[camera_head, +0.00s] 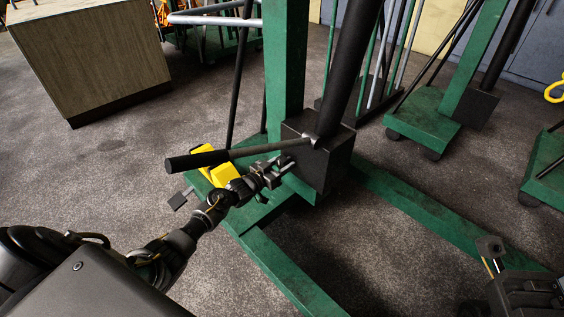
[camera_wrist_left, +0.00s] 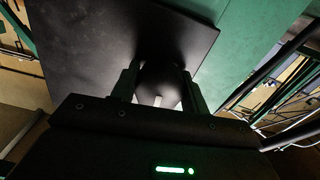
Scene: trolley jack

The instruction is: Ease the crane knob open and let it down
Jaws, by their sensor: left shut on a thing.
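The green crane (camera_head: 286,62) stands ahead of me with a black pump block (camera_head: 322,160) at the foot of its black ram (camera_head: 350,65). My left gripper (camera_head: 279,168) reaches the block's left side, just below the pump handle. In the left wrist view, its two fingers (camera_wrist_left: 158,85) are shut on a dark rounded knob (camera_wrist_left: 157,77) in front of the block's black face (camera_wrist_left: 90,45). The knob is hidden behind the gripper in the head view. Part of my right gripper (camera_head: 492,254) shows at the lower right; its opening is unclear.
The pump handle (camera_head: 235,153) sticks out left from the block, close above my left gripper. A yellow part (camera_head: 222,172) sits behind it on the base. Green legs (camera_head: 290,270) run along the floor. A wooden cabinet (camera_head: 95,55) stands back left; other green cranes (camera_head: 425,112) stand right.

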